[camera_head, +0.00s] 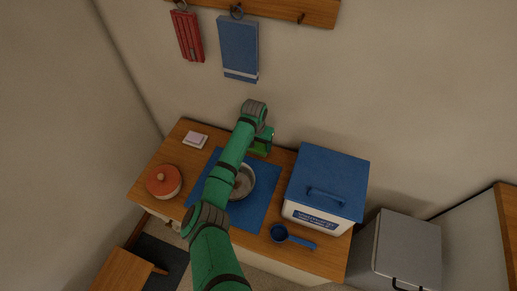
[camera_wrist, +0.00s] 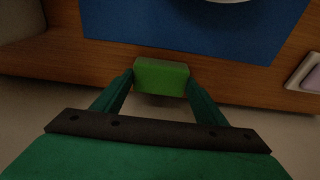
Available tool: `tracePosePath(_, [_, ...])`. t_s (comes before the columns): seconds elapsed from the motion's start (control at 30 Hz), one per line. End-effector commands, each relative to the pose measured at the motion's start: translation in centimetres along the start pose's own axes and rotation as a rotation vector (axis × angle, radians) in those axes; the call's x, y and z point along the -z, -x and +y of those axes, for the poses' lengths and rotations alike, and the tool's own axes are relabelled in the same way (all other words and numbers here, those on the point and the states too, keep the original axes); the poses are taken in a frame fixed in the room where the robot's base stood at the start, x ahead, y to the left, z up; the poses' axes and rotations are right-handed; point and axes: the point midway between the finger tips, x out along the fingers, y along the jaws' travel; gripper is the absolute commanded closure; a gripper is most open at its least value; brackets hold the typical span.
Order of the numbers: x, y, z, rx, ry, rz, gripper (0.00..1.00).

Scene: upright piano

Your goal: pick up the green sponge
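The green sponge (camera_wrist: 161,76) is a small bright green block in the middle of the wrist view. My gripper (camera_wrist: 161,88) has one fingertip against each short side of it, with no gap visible. In the head view my gripper (camera_head: 262,141) is at the back of the wooden table, behind the blue mat, and the sponge (camera_head: 258,152) shows partly below it. I cannot tell for sure whether the sponge touches the table top.
A metal bowl (camera_head: 243,182) sits on the blue mat (camera_head: 262,190), partly behind my arm. A blue-lidded white box (camera_head: 325,185) stands to the right, with a blue scoop (camera_head: 280,233) in front. A red-lidded pot (camera_head: 163,181) and a soap dish (camera_head: 195,141) are left.

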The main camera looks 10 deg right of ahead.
Motion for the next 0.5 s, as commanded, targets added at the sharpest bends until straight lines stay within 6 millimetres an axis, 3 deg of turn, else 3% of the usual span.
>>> tracePosePath(0.33, [0.1, 0.2, 0.0, 0.0, 0.0, 0.001, 0.56])
tracePosePath(0.5, [0.3, 1.4, 0.1, 0.0, -0.001, 0.001, 0.56])
